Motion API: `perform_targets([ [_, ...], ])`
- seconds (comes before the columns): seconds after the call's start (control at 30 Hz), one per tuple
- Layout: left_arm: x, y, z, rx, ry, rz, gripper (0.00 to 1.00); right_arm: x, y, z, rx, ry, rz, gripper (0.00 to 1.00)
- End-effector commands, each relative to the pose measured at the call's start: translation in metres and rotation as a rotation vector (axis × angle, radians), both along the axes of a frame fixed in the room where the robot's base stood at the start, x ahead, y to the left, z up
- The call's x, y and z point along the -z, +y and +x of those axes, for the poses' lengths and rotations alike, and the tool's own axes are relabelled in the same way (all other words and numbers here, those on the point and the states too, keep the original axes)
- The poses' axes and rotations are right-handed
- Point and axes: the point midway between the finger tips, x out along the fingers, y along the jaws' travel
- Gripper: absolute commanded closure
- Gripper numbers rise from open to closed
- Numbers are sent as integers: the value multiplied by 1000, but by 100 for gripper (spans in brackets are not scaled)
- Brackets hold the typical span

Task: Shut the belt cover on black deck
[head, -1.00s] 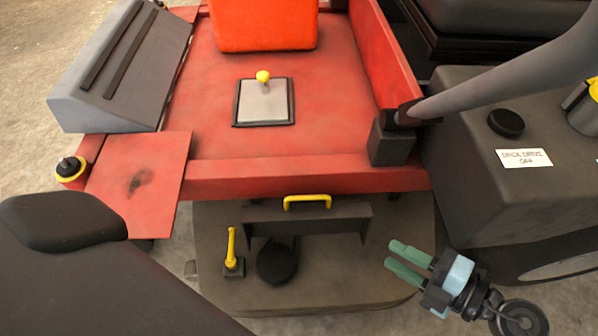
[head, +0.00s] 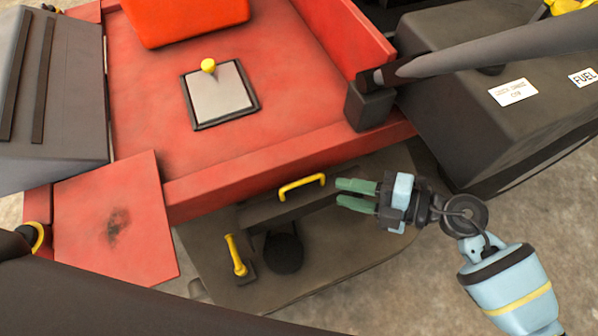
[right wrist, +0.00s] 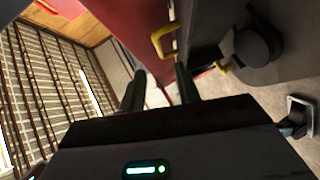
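The black deck (head: 345,250) lies below the front edge of the red platform. The belt cover (head: 291,210) is a dark panel on it that looks raised, with a yellow handle (head: 302,183) along its top. A black round pulley (head: 283,253) shows uncovered in front of it. My right gripper (head: 340,193) is open and empty, just right of the handle and apart from it. In the right wrist view the handle (right wrist: 162,40) shows beyond the two spread fingers (right wrist: 160,88). My left gripper is not in view.
A yellow lever (head: 236,255) stands left of the pulley. The red platform (head: 200,165) overhangs the deck's back edge. A dark housing (head: 490,110) and a grey bar (head: 480,52) stand at the right.

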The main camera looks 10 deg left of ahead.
Motion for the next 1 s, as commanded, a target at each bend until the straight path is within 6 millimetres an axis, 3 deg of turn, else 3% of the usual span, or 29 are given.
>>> perform_targets([
  [0.37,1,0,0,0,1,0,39,1,3,0,0,1,1,67],
  [0.8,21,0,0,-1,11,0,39,17,58,9,-2,0,2,67],
  [1.0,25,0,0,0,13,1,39,20,73,12,-1,0,1,67],
])
